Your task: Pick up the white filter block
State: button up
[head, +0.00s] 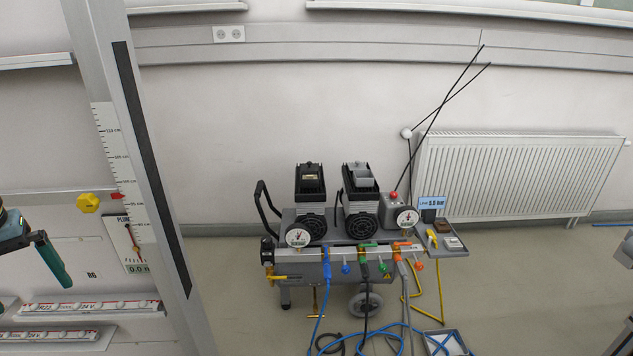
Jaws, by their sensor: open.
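A small whitish block (453,243), which looks like the white filter block, lies on the grey side tray (459,254) at the right end of the compressor. It is at the tray's front right, and its details are too small to tell. My gripper (36,298) is at the far left edge, partly cut off by the frame. One teal finger shows clearly, and the other is mostly out of view. The gripper is open, far to the left of the block and apart from it.
A yellow item (432,238), a brown block (443,226) and a black block (428,216) share the side tray. The compressor (340,262) has hoses trailing to the floor. A radiator (520,178) stands behind to the right. A tall scaled column (135,150) stands between gripper and compressor.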

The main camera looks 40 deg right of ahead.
aim_at(451, 243)
jog(key=z, duration=2.65)
jog(key=i+l+u, duration=0.15)
jog(key=i+u, duration=0.2)
jog(key=i, duration=0.15)
jog(key=i+l+u, duration=0.35)
jog(key=i, duration=0.15)
jog(key=i+l+u, duration=0.35)
jog(key=i+j, duration=0.05)
jog(key=i, duration=0.05)
